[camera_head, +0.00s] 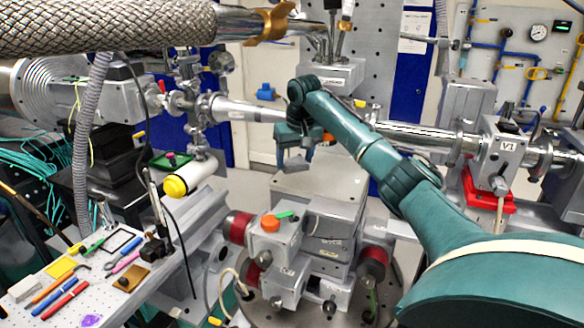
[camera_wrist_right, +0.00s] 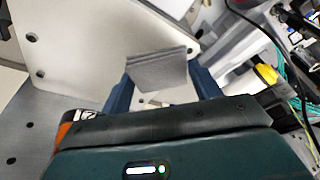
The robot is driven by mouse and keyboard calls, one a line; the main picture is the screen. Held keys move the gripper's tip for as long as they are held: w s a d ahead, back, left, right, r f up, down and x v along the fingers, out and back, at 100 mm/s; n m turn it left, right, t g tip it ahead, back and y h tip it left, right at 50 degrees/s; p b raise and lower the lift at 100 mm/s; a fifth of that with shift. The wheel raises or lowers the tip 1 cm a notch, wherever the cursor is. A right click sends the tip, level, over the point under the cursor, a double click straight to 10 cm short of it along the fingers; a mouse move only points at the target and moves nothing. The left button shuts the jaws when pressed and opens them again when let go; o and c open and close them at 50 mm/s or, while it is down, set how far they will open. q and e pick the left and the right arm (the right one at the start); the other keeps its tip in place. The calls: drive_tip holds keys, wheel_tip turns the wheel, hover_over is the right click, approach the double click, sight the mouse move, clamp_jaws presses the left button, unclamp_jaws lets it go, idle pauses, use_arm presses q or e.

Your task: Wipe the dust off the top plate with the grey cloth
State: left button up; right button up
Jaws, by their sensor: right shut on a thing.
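The grey cloth (camera_head: 296,166) hangs as a folded pad below my right gripper (camera_head: 294,140). In the right wrist view the cloth (camera_wrist_right: 157,70) sits between the two fingers, and the gripper (camera_wrist_right: 163,86) is shut on it. The top plate (camera_head: 325,187) is a flat, pale grey surface on top of the central stack of stages. The cloth is over the plate's far left part; I cannot tell whether it touches. A pale plate with holes (camera_wrist_right: 90,45) shows beyond the cloth in the wrist view. Dust is too faint to make out. My left gripper is not in view.
A beam pipe (camera_head: 245,112) runs behind the gripper, and a nozzle assembly (camera_head: 325,72) hangs above. An orange-knobbed stage motor (camera_head: 270,235) sits in front. Tools lie on a perforated board (camera_head: 45,290) at lower left.

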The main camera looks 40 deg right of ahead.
drive_tip(key=shift+r, duration=1.95)
